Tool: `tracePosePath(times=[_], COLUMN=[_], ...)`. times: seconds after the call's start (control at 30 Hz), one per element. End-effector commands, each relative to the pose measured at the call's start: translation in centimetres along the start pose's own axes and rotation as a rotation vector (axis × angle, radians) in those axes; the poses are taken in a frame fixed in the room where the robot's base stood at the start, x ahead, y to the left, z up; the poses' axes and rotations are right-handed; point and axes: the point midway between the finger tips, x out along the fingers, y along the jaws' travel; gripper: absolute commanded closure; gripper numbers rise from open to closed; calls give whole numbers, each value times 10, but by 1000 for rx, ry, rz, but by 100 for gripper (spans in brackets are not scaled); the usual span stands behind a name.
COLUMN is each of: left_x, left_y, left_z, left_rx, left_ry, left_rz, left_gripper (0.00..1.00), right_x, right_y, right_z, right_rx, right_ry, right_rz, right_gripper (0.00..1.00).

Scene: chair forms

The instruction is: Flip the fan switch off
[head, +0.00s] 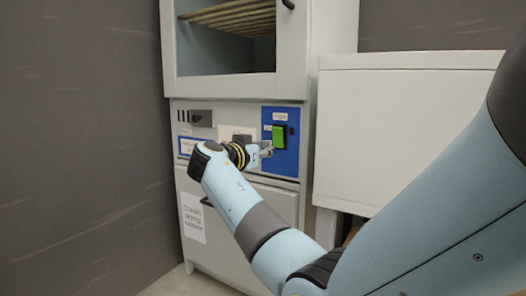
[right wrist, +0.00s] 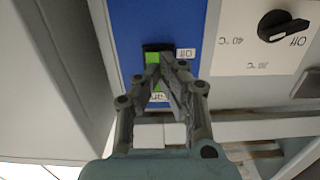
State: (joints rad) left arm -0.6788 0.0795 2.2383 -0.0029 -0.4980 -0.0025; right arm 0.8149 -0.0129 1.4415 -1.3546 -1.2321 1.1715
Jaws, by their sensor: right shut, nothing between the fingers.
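The fan switch, a green rocker (head: 279,135), sits on a blue panel (head: 291,165) at the right of the cabinet's control strip. It also shows in the right wrist view as a green strip (right wrist: 153,72) with a dark end, partly hidden behind my fingers. Small white labels lie beside it; one (right wrist: 186,53) seems to read "Off". My right gripper (head: 268,148) is shut and empty, its tips just below the switch in the head view. In the right wrist view the fingertips (right wrist: 170,62) overlap the switch. I cannot tell whether they touch it. My left gripper is not in view.
A dial knob (right wrist: 283,26) with temperature marks is beside the blue panel. A dark control (head: 201,118) is at the strip's left. An open compartment with a slatted rack (head: 232,16) is above. A white box-like unit (head: 385,120) stands right; a grey wall is left.

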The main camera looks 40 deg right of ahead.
Motion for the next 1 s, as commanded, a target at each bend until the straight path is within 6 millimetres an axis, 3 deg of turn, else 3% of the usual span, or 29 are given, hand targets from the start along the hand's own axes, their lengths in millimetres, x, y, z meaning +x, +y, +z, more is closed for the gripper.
tracePosePath(times=[0.6, 1.0], left_x=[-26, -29], left_y=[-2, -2], left_z=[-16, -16], left_rx=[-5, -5], left_ry=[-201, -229], left_rz=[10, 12], left_gripper=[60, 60], right_x=[-86, -96], right_y=[-1, 0], right_z=[24, 29], right_rx=[0, -1], right_ry=[-3, -1], right_rz=[-2, -1], right_gripper=[100, 100])
